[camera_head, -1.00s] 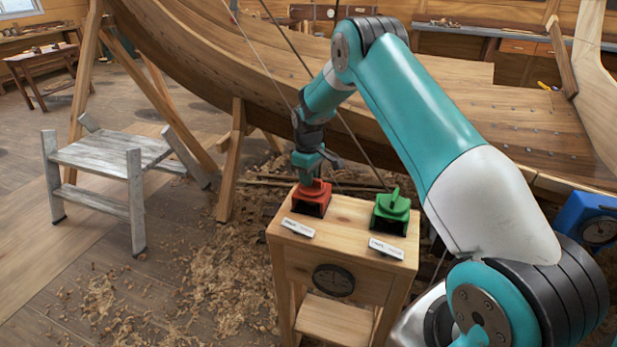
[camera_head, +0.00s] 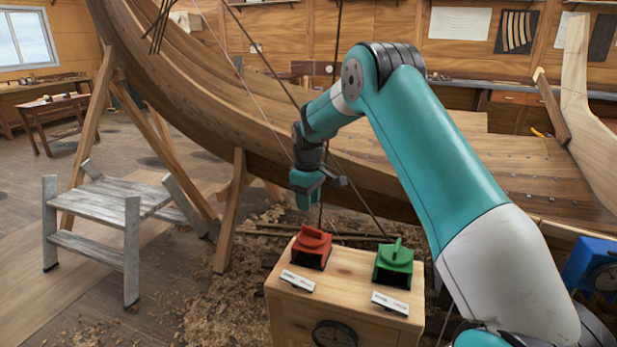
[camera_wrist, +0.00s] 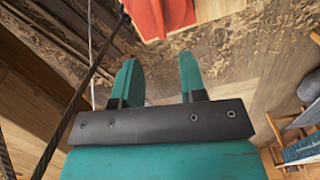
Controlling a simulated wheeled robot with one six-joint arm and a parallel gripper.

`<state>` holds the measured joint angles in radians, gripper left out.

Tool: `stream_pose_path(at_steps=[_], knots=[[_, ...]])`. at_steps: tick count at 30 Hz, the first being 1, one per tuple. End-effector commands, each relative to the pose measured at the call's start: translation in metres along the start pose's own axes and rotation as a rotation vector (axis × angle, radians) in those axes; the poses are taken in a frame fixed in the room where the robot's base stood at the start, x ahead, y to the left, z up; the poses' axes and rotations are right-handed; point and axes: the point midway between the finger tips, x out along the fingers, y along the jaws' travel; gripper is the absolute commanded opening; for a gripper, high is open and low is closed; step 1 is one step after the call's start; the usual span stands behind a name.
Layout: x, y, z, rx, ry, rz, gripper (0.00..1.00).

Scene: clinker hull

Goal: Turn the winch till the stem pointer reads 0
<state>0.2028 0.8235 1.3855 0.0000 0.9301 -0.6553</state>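A red winch (camera_head: 312,247) and a green winch (camera_head: 394,262) sit side by side on a wooden stand (camera_head: 345,279). Each has a small white label in front, too small to read. A round dark dial (camera_head: 335,334) on the stand's front is cut by the bottom edge; its reading is not legible. My gripper (camera_head: 307,203) hangs above the red winch, clear of it. In the wrist view its two teal fingers (camera_wrist: 158,70) are apart with nothing between them. A red surface (camera_wrist: 160,14) shows beyond the fingertips at the top. I cannot identify the stem pointer.
The plank hull (camera_head: 215,115) runs behind the stand, with ropes slanting down near my gripper. A grey wooden trestle (camera_head: 110,197) stands at left. A blue device with a dial (camera_head: 595,262) is at right. Shavings cover the floor left of the stand.

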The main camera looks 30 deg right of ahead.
Motion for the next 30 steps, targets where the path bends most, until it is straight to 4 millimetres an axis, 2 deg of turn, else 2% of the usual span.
stream_pose_path(at_steps=[3, 6, 12, 17, 30], knots=[[-0.03, 0.001, -0.001, 0.0, 0.004, 0.003, 0.38], [-0.051, 0.001, -0.001, 0.001, 0.003, 0.002, 0.38], [-0.078, 0.001, -0.001, 0.001, 0.002, 0.001, 0.38], [-0.085, 0.001, 0.0, 0.001, 0.0, 0.0, 0.38], [-0.085, 0.001, 0.0, 0.001, 0.0, 0.0, 0.38]])
